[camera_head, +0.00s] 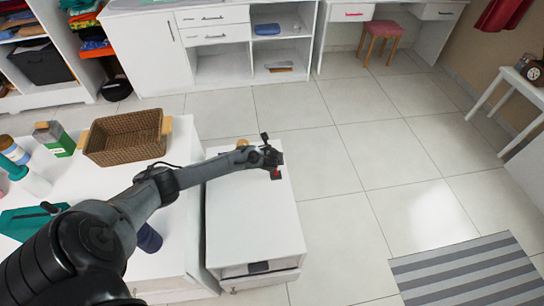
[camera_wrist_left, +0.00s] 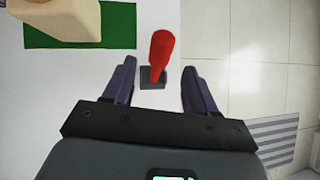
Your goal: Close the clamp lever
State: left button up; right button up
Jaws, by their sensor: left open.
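The clamp lever has a red handle (camera_wrist_left: 161,48) on a small dark base (camera_wrist_left: 153,78), fixed to a white surface. In the wrist view the handle rises from the base and points toward the top of the picture; its exact tilt is hard to tell. In the head view a bit of red (camera_head: 276,174) shows at the gripper, at the far right edge of the white cabinet top. My left gripper (camera_wrist_left: 160,66) is open, with one finger on each side of the lever and gaps on both sides. In the head view my left gripper (camera_head: 268,157) partly hides the clamp. My right gripper is not in view.
A white cabinet (camera_head: 252,215) stands under my left arm. Left of it, a white counter holds a wicker basket (camera_head: 127,137) and several bottles and boxes. A green patch (camera_wrist_left: 100,30) and a beige block (camera_wrist_left: 68,15) lie beside the lever. Tiled floor is open to the right.

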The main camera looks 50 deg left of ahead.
pick_arm(q)
jog(key=p+v, duration=0.1)
jog(key=v, duration=0.3)
jog(key=shift+s+d+r, duration=0.2)
jog(key=shift+r, duration=0.1)
